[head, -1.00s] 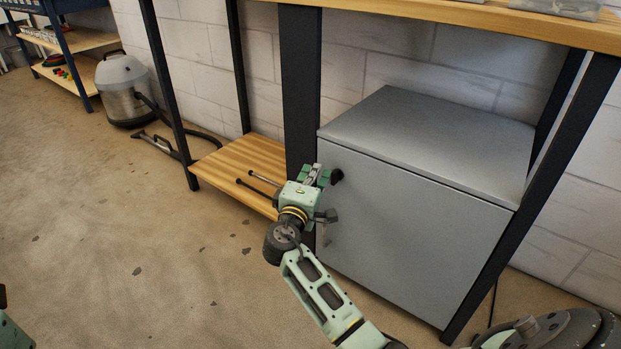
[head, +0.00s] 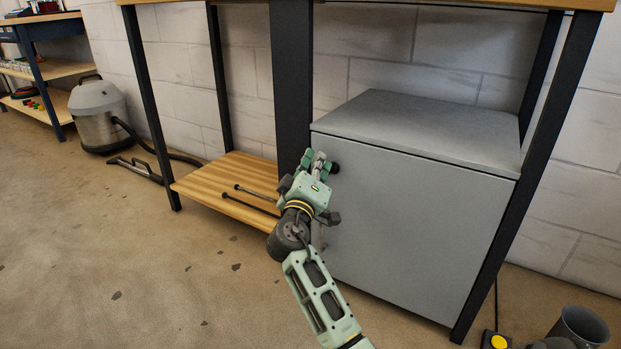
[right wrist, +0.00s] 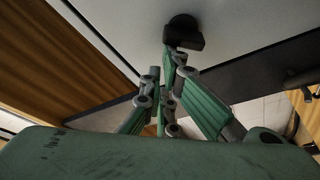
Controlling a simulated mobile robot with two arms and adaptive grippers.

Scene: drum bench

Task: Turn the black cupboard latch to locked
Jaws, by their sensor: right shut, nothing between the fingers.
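The black latch (head: 335,168) is a small dark knob near the upper left edge of the grey cupboard's door (head: 420,220). In the right wrist view the latch (right wrist: 183,32) shows as a round base with a short bar beside it. Its exact turn is hard to tell. My right gripper (head: 316,161) is shut and empty, just left of the latch in the head view. In the right wrist view its fingertips (right wrist: 174,55) are right by the latch bar; I cannot tell whether they touch. My left gripper is out of view.
The cupboard stands under a bench with dark legs (head: 293,80). A low wooden shelf (head: 215,190) with two dark rods lies to its left. A vacuum cleaner (head: 98,112) stands farther left. A grey bucket (head: 580,326) and a yellow button (head: 498,341) are at lower right.

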